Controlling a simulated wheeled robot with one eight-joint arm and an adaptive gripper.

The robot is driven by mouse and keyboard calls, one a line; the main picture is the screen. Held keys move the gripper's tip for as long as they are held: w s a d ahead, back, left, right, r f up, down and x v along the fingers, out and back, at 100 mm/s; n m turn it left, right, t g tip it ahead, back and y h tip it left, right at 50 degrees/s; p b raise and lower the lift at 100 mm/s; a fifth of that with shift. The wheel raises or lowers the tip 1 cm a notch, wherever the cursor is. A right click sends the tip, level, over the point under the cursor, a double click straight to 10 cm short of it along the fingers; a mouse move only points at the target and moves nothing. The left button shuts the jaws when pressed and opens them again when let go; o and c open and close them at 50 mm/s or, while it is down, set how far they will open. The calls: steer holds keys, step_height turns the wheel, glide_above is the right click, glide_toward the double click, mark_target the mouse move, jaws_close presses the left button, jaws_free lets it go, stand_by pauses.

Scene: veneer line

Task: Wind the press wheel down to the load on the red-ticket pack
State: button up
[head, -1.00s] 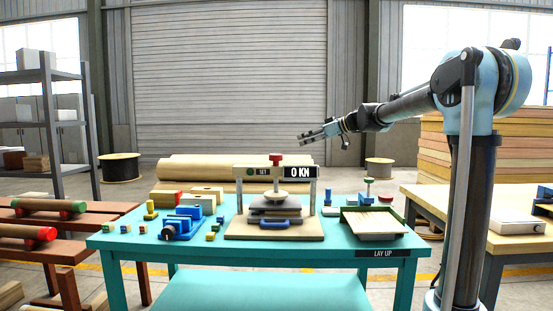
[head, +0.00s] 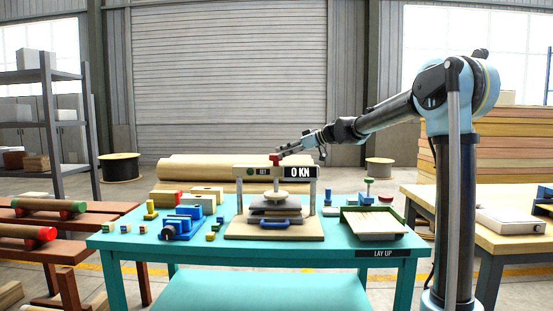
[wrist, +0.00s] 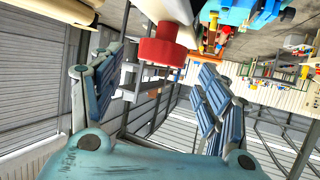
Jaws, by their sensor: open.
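The press (head: 316,196) stands in the middle of the teal table, with a red wheel or knob (head: 275,159) on top of its crossbeam. Its display (head: 299,172) reads 0 KN. A grey stack (head: 274,211) lies under the round pressing plate (head: 275,195); I cannot make out a red ticket on it. A blue handle (head: 281,224) shows in front. My gripper (head: 281,153) is open and empty, at about the wheel's height beside it. In the wrist view the red wheel (wrist: 164,48) lies ahead, between the spread fingers (wrist: 155,88); contact cannot be told.
Blue clamp-like tools (head: 180,225) and small blocks (head: 211,236) lie left of the press on the teal table (head: 125,240). A green-edged tray (head: 376,237) sits at the right, above the LAY UP label.

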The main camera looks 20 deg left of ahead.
mark_target(276, 155)
steer(key=shift+x, duration=2.85)
steer(key=c, duration=1.1)
